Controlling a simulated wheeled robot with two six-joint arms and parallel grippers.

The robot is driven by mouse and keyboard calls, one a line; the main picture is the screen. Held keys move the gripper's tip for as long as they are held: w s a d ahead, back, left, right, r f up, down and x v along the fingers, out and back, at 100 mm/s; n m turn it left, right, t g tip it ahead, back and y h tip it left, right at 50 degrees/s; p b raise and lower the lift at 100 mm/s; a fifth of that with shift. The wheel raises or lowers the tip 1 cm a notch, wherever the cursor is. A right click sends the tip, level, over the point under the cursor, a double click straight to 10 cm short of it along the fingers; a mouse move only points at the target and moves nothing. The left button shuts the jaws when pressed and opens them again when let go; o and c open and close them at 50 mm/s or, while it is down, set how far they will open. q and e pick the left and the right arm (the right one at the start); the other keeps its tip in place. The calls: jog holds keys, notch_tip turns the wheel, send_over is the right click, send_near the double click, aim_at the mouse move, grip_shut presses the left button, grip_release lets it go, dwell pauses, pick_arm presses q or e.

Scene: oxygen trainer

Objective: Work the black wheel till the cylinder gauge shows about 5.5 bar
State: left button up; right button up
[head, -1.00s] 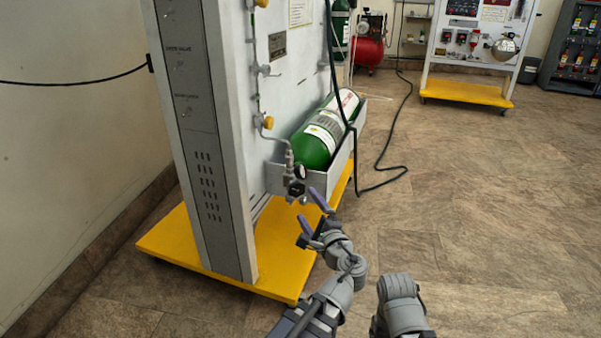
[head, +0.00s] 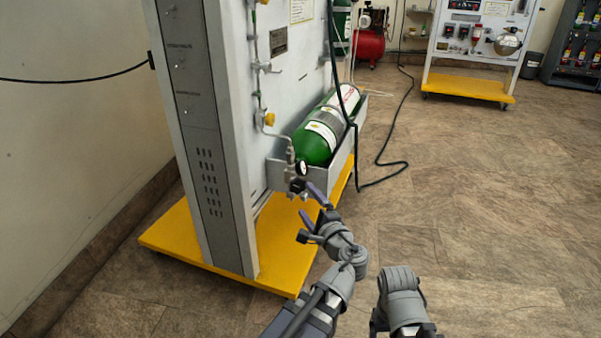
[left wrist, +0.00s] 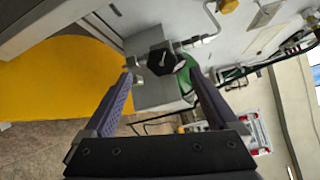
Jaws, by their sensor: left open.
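The black wheel (head: 297,186) sits on the valve at the neck of the green cylinder (head: 318,142). In the left wrist view the black wheel (left wrist: 161,62) is a dark faceted knob seen face-on. The cylinder gauge (head: 303,168) is a small white dial just above the wheel; its reading is too small to tell. My left gripper (head: 308,201) is open just in front of the wheel. In the left wrist view its two purple fingers (left wrist: 161,82) point towards the wheel, which shows between and beyond their tips. I see no contact. My right gripper is out of view.
The cylinder lies in a grey tray (head: 342,162) on the panel stand with a yellow base (head: 180,235). A black hose (head: 384,182) lies on the floor to the right. Open floor lies right of the stand.

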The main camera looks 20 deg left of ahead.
aim_at(300, 185)
pick_arm(q)
jog(key=w+r+n+g+h+p, duration=0.3)
jog(key=n+g+p, duration=0.5)
jog(key=n+p, duration=0.9)
notch_tip(300, 185, up, 2)
jog(key=shift+w+r+n, duration=0.1)
jog(key=shift+w+n, duration=0.35)
jog(key=shift+n, duration=0.55)
jog(key=b+x, duration=0.5)
jog(key=x, duration=0.2)
jog(key=shift+d+f, duration=0.1)
jog(key=shift+f, duration=0.2)
jog(key=shift+w+a+f, duration=0.1)
jog(key=shift+w+a, duration=0.05)
jog(key=shift+a, duration=0.1)
